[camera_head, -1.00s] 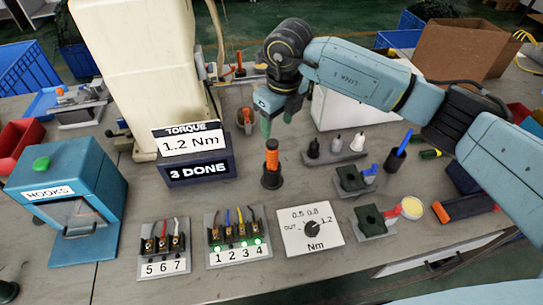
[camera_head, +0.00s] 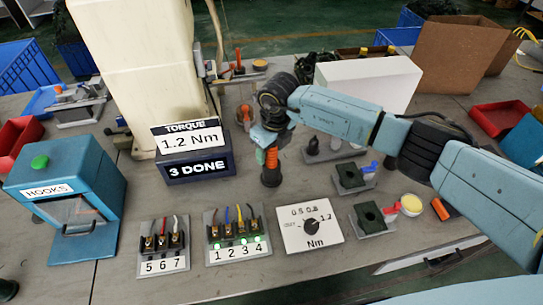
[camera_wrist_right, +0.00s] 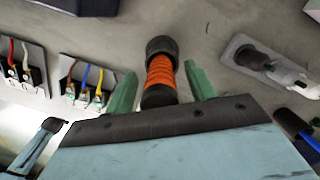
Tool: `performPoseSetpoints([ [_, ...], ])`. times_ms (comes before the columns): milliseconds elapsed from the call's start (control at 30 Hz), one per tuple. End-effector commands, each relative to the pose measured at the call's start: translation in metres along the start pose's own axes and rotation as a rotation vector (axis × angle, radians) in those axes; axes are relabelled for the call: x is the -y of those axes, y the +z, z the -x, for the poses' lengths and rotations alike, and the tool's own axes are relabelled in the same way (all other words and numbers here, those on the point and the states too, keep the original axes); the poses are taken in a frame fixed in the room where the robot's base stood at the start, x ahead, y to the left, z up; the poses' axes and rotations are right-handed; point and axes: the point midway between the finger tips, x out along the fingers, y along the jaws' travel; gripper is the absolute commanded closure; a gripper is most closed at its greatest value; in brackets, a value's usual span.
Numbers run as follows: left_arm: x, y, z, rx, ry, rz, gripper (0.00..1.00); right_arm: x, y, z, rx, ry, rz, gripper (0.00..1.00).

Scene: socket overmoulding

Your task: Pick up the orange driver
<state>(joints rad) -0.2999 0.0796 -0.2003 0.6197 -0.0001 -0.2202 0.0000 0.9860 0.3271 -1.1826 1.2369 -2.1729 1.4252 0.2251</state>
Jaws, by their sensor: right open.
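The orange driver (camera_head: 271,158) stands upright in a dark round holder (camera_head: 271,179) in the middle of the bench, and my arm partly covers its top in the head view. My right gripper (camera_head: 268,146) is over the driver, pointing down. In the right wrist view, the driver's ribbed orange grip (camera_wrist_right: 161,72) with black ends lies between the two green fingers of my open right gripper (camera_wrist_right: 162,80). A gap shows on each side, so the fingers are apart from it. My left gripper is not in view.
The torque display (camera_head: 195,160) stands close left of the driver. Terminal blocks (camera_head: 237,252) and a dial plate (camera_head: 310,228) lie in front. A grey bit rack (camera_head: 333,152) and green fixtures (camera_head: 352,178) stand to the right. A white box (camera_head: 375,80) is behind.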

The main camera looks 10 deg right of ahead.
Motion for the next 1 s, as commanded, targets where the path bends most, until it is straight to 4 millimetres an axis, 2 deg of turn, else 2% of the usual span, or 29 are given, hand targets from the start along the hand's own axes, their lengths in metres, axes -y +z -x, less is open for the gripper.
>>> performPoseSetpoints([
  [133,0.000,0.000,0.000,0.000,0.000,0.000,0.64,0.000,0.000,0.000,0.000,0.000,0.000,0.48],
  [500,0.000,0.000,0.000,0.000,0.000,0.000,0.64,0.000,0.000,0.001,0.001,0.000,0.000,0.96],
  [567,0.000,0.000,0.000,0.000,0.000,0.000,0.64,0.000,0.001,0.002,0.002,0.000,0.000,1.00],
  [833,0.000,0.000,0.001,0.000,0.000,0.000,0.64,0.000,0.002,0.009,0.005,0.000,0.001,1.00],
  [1000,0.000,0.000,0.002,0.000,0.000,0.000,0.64,0.001,0.006,0.039,0.007,-0.002,0.001,1.00],
])
